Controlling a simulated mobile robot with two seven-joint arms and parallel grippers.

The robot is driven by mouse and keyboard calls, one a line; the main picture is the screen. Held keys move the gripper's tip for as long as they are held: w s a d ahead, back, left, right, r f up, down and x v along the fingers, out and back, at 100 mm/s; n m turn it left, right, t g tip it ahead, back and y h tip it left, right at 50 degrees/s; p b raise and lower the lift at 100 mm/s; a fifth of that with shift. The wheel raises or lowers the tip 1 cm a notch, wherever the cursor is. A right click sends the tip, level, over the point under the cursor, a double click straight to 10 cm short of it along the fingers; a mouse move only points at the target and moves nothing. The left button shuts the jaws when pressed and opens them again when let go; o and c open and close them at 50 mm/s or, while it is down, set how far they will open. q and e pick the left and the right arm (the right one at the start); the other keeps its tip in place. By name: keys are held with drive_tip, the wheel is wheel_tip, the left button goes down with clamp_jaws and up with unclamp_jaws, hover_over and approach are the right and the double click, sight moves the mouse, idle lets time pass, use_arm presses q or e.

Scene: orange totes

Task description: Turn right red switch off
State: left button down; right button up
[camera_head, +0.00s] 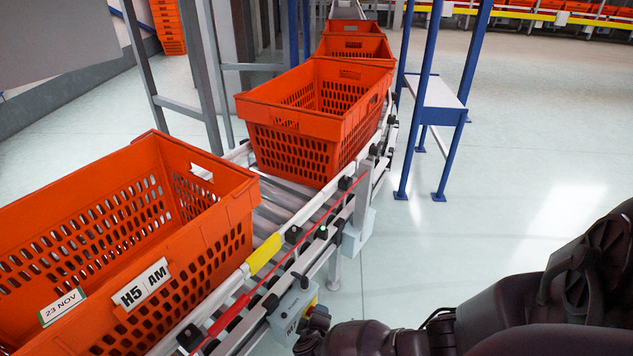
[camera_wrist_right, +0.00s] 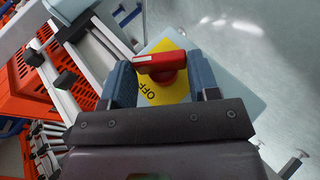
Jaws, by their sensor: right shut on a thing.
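The red switch (camera_wrist_right: 160,65) is a red knob with a bar-shaped handle on a yellow plate (camera_wrist_right: 165,93) lettered "OFF", in the right wrist view. My right gripper (camera_wrist_right: 162,70) is shut on it, with one blue-grey finger at each end of the handle. In the head view my right gripper (camera_head: 313,322) is at the yellow plate on a grey box (camera_head: 290,312) beside the conveyor, at the bottom centre. The knob is mostly hidden there. My left gripper is not in view.
A conveyor (camera_head: 285,200) carries several orange totes. The nearest tote (camera_head: 215,245) has labels "H5 AM" and "23 NOV"; another tote (camera_head: 290,122) stands behind it. A blue-framed stand (camera_head: 437,95) is beyond the conveyor's right side. The floor (camera_head: 500,240) on the right is clear.

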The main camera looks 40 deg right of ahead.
use_arm(q)
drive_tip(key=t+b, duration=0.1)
drive_tip(key=b, duration=0.2)
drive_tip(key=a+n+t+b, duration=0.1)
drive_tip(key=b, duration=0.2)
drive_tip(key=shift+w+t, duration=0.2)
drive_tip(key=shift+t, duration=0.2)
use_arm(e)
drive_tip(key=t+h, duration=0.1)
drive_tip(key=h, duration=0.1)
drive_tip(key=f+n+t+h, duration=0.1)
drive_tip(key=h, duration=0.1)
drive_tip(key=n+h, duration=0.1)
drive_tip(key=h, duration=0.1)
drive_tip(key=shift+s+a+f+t, duration=0.15)
drive_tip(key=shift+a+f+t, duration=0.05)
drive_tip(key=shift+f+t, duration=0.2)
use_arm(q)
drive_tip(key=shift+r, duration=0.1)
use_arm(e)
drive_tip(key=shift+r+h, duration=0.2)
drive_tip(key=shift+h, duration=0.1)
drive_tip(key=o, duration=0.9)
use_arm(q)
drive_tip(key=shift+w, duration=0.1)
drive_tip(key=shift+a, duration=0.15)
use_arm(e)
drive_tip(key=shift+a, duration=0.1)
